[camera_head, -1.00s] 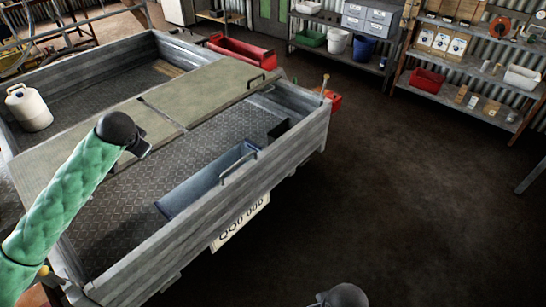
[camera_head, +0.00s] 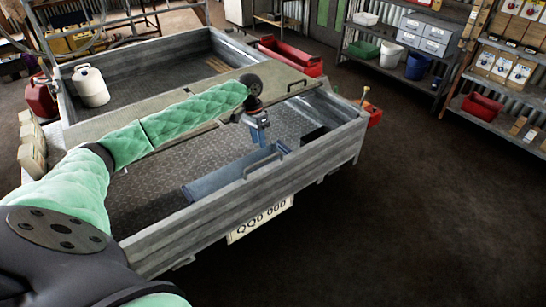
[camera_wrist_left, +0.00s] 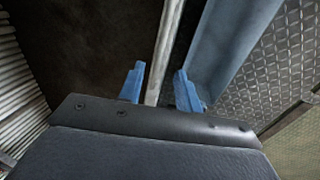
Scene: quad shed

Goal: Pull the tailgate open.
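The grey tailgate (camera_head: 215,212) is the near wall of the trailer, upright, with a plate reading QQ0 000 on its outer face. A handle (camera_head: 264,163) sits on its top edge near the middle. My left gripper (camera_head: 264,143) is above and just behind that handle, pointing down. In the left wrist view its two blue fingers (camera_wrist_left: 160,90) are apart, with the tailgate's pale top edge (camera_wrist_left: 166,45) passing between them in the picture. I cannot tell whether they touch it, and the handle is not clear there. My right gripper is not in view.
A blue tray (camera_head: 205,190) lies in the trailer bed just behind the tailgate. A flat board (camera_head: 185,110) spans the bed, and a white jug (camera_head: 92,88) stands beyond it. Shelves (camera_head: 398,70) line the back. The dark floor (camera_head: 410,220) to the right is clear.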

